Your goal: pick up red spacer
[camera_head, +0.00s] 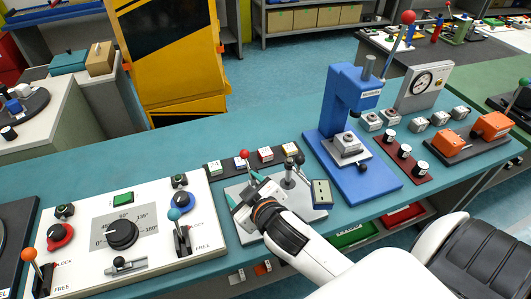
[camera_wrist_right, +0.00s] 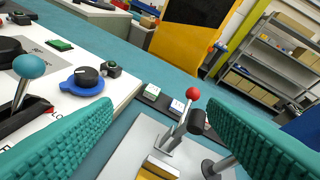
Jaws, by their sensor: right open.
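Small pale blocks with coloured marks sit on a dark strip (camera_head: 227,169) behind the lever plate. One block (camera_head: 265,155) shows a reddish mark in the head view; I cannot tell for sure that it is the red spacer. My right gripper (camera_head: 247,190) is open over the grey plate (camera_head: 236,228), with nothing seen held between its teal fingers. In the wrist view a red-knobbed lever (camera_wrist_right: 193,94) stands in the gap between the fingers, and a yellow piece (camera_wrist_right: 157,169) shows below. The plate is partly hidden by my right arm. My left gripper is not seen.
A white panel (camera_head: 82,195) with dials and levers lies left. Grey blocks, black knobs and orange units (camera_head: 490,125) fill the right. The back strip of teal table is clear.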

